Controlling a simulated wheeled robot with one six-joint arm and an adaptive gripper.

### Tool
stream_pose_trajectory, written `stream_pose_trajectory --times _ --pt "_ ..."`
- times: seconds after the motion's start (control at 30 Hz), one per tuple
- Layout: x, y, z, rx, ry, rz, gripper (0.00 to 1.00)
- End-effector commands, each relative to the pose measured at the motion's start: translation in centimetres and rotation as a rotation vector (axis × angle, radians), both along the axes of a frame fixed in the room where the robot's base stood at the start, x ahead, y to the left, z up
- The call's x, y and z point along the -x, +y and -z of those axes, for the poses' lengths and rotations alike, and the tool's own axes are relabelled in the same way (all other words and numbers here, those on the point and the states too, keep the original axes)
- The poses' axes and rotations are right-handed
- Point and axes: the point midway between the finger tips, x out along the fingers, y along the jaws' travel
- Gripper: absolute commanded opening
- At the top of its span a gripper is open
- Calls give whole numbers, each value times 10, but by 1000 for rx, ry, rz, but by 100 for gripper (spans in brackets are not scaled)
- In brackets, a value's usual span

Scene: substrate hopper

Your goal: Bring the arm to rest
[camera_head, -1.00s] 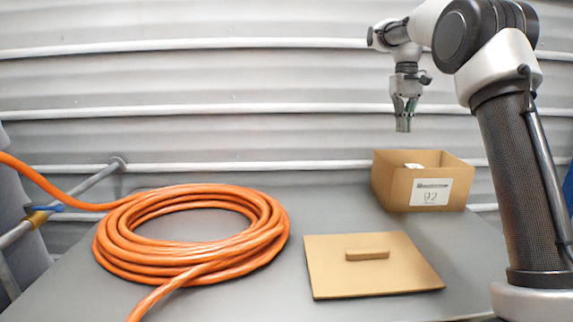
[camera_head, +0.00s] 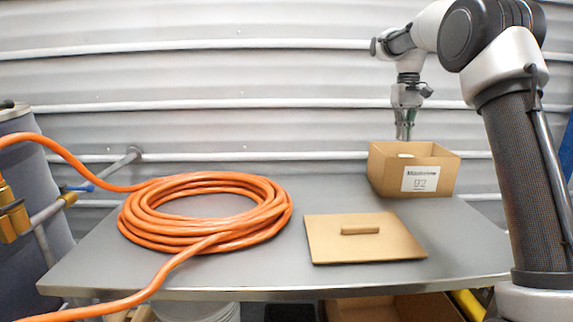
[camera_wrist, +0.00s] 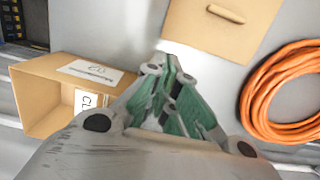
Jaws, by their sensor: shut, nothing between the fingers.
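My gripper (camera_head: 404,137) hangs pointing down just above and behind the open cardboard box in the head view. Its fingers are shut and hold nothing. In the wrist view the closed green-padded fingers of my gripper (camera_wrist: 178,85) show over the grey table. My arm stands bent at the right side of the head view.
The open cardboard box (camera_head: 385,176) with a white label holds something pale. It also shows in the wrist view (camera_wrist: 50,100). A flat cardboard lid (camera_head: 325,248) with a handle and a coiled orange hose (camera_head: 137,232) lie on the grey table (camera_head: 85,267). A drum (camera_head: 45,165) stands left.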

Motion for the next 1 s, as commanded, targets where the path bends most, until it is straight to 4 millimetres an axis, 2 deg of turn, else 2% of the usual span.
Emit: stream_pose_trajectory --times 0.1,0.27,0.47,0.57,0.67,0.8,1.0 --pt "7 0 18 0 5 1 0" --pt "28 -1 32 0 -10 2 0" --pt "77 -4 38 -1 -56 6 0" --pt "113 -6 37 -3 -92 9 0" --pt "161 -8 37 -4 -142 12 0" --pt "240 -12 44 -5 -220 18 0" --pt "340 -15 64 -6 -324 26 0"
